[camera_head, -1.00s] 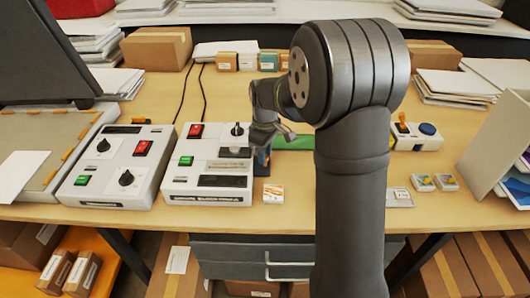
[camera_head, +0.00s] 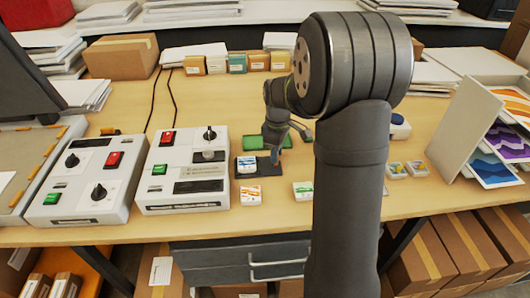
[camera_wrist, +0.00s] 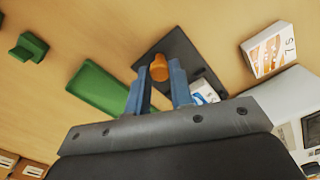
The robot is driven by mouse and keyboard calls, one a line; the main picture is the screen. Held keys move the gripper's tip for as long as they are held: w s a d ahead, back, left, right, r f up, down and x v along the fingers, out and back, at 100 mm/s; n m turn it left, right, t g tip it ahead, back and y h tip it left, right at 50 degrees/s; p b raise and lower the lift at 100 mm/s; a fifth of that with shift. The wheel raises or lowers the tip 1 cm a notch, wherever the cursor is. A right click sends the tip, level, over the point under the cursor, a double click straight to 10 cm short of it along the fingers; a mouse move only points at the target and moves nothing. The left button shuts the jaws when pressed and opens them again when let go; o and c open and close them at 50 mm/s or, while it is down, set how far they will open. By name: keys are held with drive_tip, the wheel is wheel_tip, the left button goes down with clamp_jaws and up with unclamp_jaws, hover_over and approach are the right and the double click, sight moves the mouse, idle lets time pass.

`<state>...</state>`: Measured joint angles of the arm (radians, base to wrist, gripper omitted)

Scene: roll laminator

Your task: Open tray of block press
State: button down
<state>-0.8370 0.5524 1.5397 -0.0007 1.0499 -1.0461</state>
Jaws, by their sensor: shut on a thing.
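The block press seems to be the light box with a black knob and green and red buttons (camera_head: 182,184). A dark flat tray (camera_head: 268,170) lies out at its right side, with a blue-printed white block (camera_head: 246,165) on it. My gripper (camera_head: 275,157) is at the tray's right part. In the wrist view my gripper's blue fingers (camera_wrist: 160,88) are shut on an orange knob (camera_wrist: 159,68) on the dark tray (camera_wrist: 180,47). The block on the tray (camera_wrist: 204,92) is partly hidden behind a finger.
A green tray (camera_head: 258,142) lies just behind. White printed blocks lie in front (camera_head: 250,195) and to the right (camera_head: 302,190). A second control box (camera_head: 85,180) stands left. Small cartons (camera_head: 237,63) line the back. A card rack (camera_head: 470,130) stands right.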

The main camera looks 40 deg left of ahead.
drive_tip(key=c, duration=1.3)
unclamp_jaws()
drive_tip(key=shift+o, duration=0.2)
drive_tip(key=shift+r, duration=0.1)
wheel_tip(320, 180, up, 17)
drive_tip(key=shift+r, duration=0.15)
wheel_tip(320, 180, down, 18)
drive_tip(key=shift+r, duration=0.2)
drive_tip(key=shift+s+a, duration=0.2)
